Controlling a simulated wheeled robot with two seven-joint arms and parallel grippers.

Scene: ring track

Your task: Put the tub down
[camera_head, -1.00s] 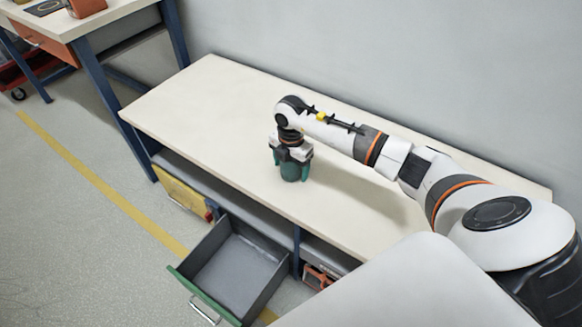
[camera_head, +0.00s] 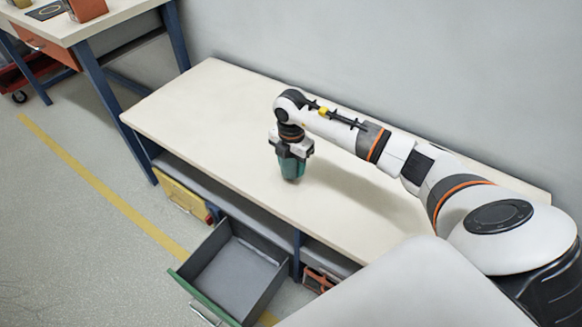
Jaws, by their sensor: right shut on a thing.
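The tub (camera_head: 292,170) is a small teal-green container at the middle of the long cream-topped workbench (camera_head: 200,105). My right gripper (camera_head: 292,156) points down over it and is shut on it, with dark fingers along its sides. The tub is upright or nearly so, at or just above the bench top. I cannot tell whether its base touches. The gripper hides the tub's upper part. My left gripper is not in view.
An open grey drawer with a green front (camera_head: 205,298) juts out below the bench's front edge. A yellow panel (camera_head: 183,200) sits under the bench at left. Another bench (camera_head: 70,30) stands at the upper left. The bench top around the tub is clear.

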